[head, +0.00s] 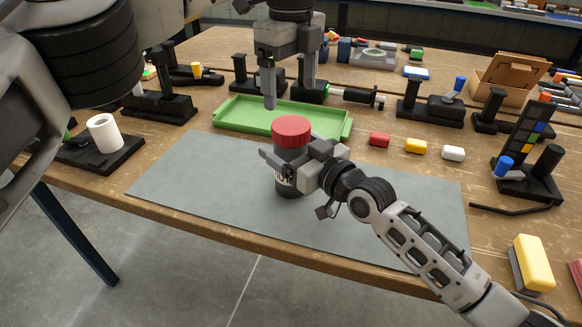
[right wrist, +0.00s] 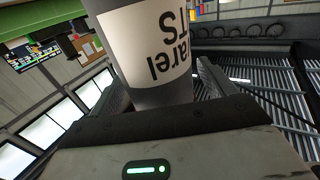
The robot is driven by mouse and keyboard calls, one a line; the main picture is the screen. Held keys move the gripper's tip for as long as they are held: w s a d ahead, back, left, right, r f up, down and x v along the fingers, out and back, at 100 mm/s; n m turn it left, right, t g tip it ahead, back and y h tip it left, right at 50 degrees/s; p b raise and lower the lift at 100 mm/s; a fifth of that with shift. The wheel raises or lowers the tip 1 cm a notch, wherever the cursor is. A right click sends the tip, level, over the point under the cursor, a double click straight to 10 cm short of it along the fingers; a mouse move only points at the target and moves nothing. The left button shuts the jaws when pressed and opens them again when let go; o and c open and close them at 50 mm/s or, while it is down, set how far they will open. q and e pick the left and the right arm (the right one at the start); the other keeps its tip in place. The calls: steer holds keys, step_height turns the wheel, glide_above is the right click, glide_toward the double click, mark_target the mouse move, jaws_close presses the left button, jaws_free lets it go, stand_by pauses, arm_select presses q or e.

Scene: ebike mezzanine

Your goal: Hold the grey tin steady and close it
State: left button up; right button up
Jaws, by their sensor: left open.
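The grey tin (head: 286,186) stands upright on the grey mat (head: 195,175), with a red lid (head: 291,130) on top. Its white label with dark lettering also shows in the right wrist view (right wrist: 150,45), where the lid is out of frame. My right gripper (head: 287,165) is shut around the tin's body below the lid, one finger on each side. It hides part of the tin and label. My left gripper (head: 289,92) points down above and just behind the lid, its fingers apart and empty. I cannot tell how tightly the lid sits.
A green tray (head: 235,116) lies behind the mat. A black stand with a white roll (head: 104,133) is at left. Black fixtures line the back and right. The mat's left part is clear.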

mark_target(291, 125)
jaws_close()
arm_select(q)
steer(key=m, duration=1.3)
steer(key=shift+m, duration=0.3)
steer(key=shift+f, duration=0.1)
steer(key=shift+f, duration=3.95)
